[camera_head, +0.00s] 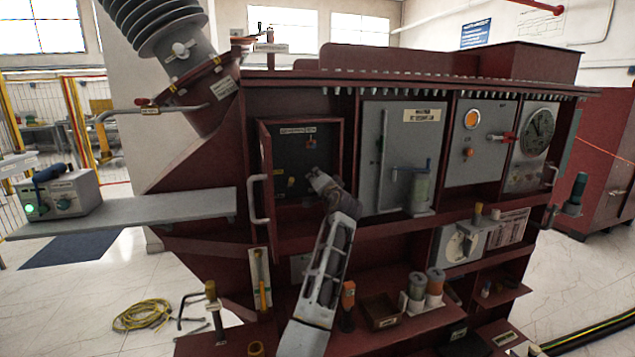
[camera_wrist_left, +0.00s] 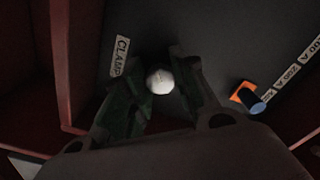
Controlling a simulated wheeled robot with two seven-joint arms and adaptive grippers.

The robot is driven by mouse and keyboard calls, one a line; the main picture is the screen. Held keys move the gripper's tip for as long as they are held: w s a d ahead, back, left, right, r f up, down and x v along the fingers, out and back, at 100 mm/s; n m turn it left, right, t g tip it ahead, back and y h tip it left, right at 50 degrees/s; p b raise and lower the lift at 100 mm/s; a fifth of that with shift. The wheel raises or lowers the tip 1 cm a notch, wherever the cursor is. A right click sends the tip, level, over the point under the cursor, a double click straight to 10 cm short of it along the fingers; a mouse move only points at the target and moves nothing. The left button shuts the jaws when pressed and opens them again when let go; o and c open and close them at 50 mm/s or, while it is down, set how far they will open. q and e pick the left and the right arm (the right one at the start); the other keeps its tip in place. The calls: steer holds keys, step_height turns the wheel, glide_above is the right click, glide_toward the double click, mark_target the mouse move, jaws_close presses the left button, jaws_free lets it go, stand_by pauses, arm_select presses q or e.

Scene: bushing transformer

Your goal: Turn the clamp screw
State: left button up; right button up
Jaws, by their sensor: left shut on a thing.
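The clamp screw (camera_wrist_left: 160,80) shows in the left wrist view as a pale round head on a dark panel, beside a white label reading "CLAMP" (camera_wrist_left: 120,56). My left gripper (camera_wrist_left: 156,84) has its two dark fingers on either side of the screw head, shut on it. In the head view my left gripper (camera_head: 318,179) reaches into the open-fronted dark red box (camera_head: 265,160) on the transformer's front. The screw cannot be made out there, behind the gripper. My right gripper is in neither view.
An orange and blue part (camera_wrist_left: 248,97) sits on the same panel near ampere labels. The red box walls stand close around my left gripper. A pale handle (camera_head: 258,200) is at the box's left. A lower shelf holds an open box (camera_head: 380,311) and cylinders (camera_head: 417,288).

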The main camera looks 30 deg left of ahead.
arm_select(q)
steer(key=shift+f, duration=0.2)
steer(key=o, duration=1)
steer(key=shift+r, duration=0.15)
steer(key=shift+d, duration=0.1)
steer(key=v, duration=1.1)
steer(key=shift+s+d, duration=0.25)
steer(key=shift+s, duration=0.1)
